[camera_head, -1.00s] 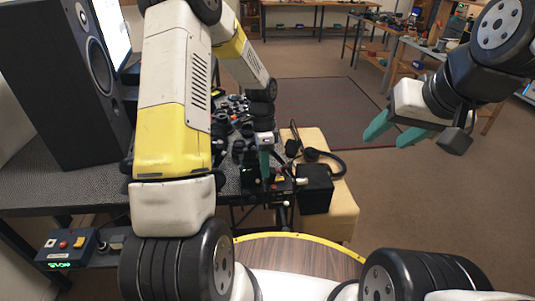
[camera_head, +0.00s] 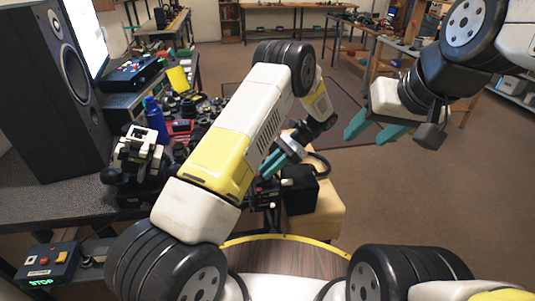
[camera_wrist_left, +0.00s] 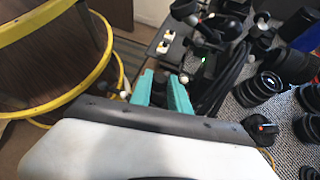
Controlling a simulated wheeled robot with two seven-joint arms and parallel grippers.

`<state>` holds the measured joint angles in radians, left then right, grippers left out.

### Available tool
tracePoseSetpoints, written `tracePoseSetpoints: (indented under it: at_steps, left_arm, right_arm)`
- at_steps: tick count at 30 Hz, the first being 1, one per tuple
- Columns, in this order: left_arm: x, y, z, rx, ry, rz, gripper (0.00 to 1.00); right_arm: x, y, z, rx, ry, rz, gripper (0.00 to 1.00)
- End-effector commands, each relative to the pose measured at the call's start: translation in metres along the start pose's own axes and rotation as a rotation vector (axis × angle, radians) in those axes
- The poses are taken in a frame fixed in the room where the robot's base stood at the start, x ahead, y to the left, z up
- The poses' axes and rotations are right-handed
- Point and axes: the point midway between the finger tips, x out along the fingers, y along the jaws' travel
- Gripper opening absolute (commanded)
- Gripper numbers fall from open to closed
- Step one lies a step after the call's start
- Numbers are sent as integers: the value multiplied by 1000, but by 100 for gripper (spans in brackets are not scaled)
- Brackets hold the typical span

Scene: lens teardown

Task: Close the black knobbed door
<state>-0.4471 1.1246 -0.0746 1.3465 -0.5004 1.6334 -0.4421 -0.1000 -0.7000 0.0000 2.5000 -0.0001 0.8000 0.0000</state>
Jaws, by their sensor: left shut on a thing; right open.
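A black box-like part (camera_head: 300,190) with a pale knob (camera_head: 287,182) sits over the beige block beside the table edge. It may be the knobbed door; I cannot tell how far open it stands. My left gripper (camera_head: 268,167) points down at the table's right edge, left of the pale knob. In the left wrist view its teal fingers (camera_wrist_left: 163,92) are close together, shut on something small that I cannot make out. A small pale ball (camera_wrist_left: 125,95) shows left of the fingers. My right gripper (camera_head: 370,133) is open and empty over the floor at the right.
Lenses (camera_wrist_left: 265,88), a blue bottle (camera_head: 156,120) and a white-and-black device (camera_head: 138,152) crowd the table. A speaker (camera_head: 55,90) stands at left. A control box (camera_head: 45,264) reading STOP is below. Open floor (camera_head: 400,190) lies to the right.

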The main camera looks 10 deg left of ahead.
Motion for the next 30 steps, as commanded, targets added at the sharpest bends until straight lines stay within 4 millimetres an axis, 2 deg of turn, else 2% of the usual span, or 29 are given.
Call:
tracePoseSetpoints:
  at_steps: [3, 12, 30]
  left_arm:
    - [-1, 1, -10, -20, -85, -6, 0]
    - [-2, 2, -19, -59, -234, -14, 0]
    - [-2, 2, -22, -73, -289, -14, 0]
  right_arm:
    - [0, 0, 0, 0, 0, 0, 51]
    - [0, 0, 0, 0, 0, 0, 51]
    - [0, 0, 0, 0, 0, 0, 51]
